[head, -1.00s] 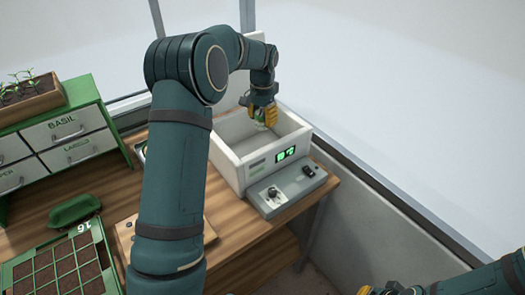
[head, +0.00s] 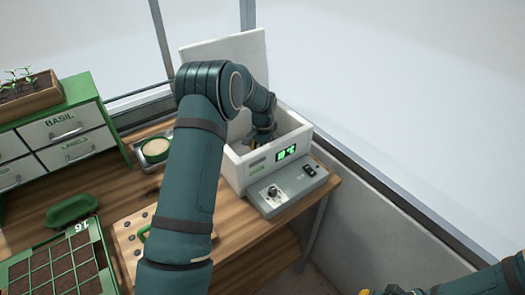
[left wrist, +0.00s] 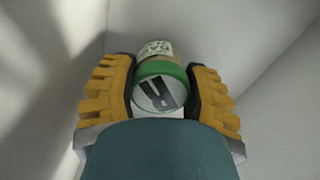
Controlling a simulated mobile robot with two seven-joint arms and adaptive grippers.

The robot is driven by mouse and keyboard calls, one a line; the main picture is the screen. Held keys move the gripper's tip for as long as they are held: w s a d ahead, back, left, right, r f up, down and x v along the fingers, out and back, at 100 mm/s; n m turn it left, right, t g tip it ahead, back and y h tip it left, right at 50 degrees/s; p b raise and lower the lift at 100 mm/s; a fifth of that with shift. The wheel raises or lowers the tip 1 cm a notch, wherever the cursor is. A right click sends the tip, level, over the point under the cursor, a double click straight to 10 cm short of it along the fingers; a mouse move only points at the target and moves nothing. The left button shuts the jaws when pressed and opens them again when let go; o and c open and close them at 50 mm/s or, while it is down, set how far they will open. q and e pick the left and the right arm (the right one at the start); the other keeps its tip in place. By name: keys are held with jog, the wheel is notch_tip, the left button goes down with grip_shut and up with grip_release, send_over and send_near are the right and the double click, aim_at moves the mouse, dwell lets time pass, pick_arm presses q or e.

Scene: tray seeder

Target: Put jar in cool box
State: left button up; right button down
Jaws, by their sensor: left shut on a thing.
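The cool box (head: 235,163) is a white, open-topped box with a lit green display, at the right end of the bench. My left gripper (head: 262,137) is down inside it. In the left wrist view my left gripper (left wrist: 162,90) has its yellow fingers closed on both sides of the jar (left wrist: 160,88). The jar has a green-rimmed lid with a dark mark, and white box walls surround it. In the head view the jar is hidden. I cannot tell whether it touches the box floor. My right gripper (head: 385,291) is cut off at the bottom edge.
The raised white lid (head: 215,52) stands behind the cool box. A control panel (head: 290,190) with a knob is on its front. A green seed tray (head: 92,232), a wooden board with holes (head: 128,236), a small dish (head: 155,148) and a drawer cabinet (head: 85,115) are on the left.

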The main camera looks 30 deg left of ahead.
pick_arm(q)
jog(key=shift+f, duration=0.1)
jog(key=o, duration=0.9)
jog(key=shift+r, duration=0.2)
notch_tip(320, 180, up, 12)
jog(key=shift+p, duration=0.55)
